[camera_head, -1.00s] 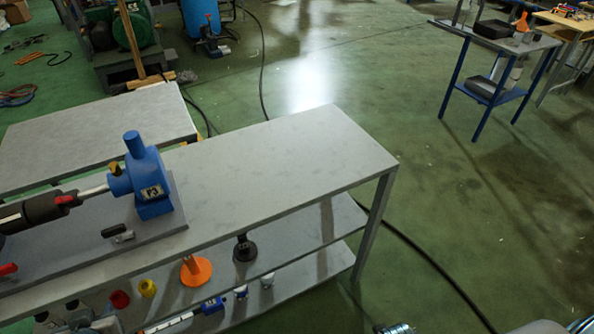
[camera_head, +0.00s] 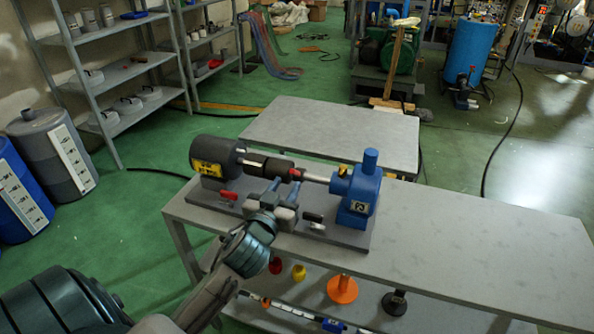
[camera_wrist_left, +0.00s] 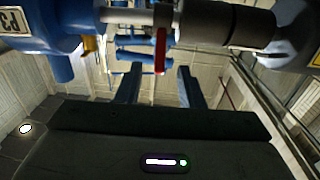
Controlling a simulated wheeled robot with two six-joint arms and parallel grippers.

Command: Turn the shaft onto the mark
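The shaft (camera_head: 316,178) runs level from a black coupling (camera_head: 268,165) to a blue pump (camera_head: 360,190) labelled P3. A small red tab (camera_head: 295,173) sits at the coupling's right end; it also shows in the left wrist view (camera_wrist_left: 161,50). A yellow piece (camera_head: 343,171) is on the pump's shaft side; whether it is the mark I cannot tell. My left gripper (camera_head: 273,186) is just in front of the coupling. In the left wrist view its fingers (camera_wrist_left: 160,82) are apart with nothing gripped, and the tab shows beyond the gap between them. My right gripper is out of view.
A dark motor (camera_head: 215,158) joins the coupling's left end. Red-handled (camera_head: 228,195) and black-handled (camera_head: 313,217) clamps are on the base plate. An orange funnel-like piece (camera_head: 342,290) is on the shelf below. The bench top (camera_head: 460,230) is clear to the right.

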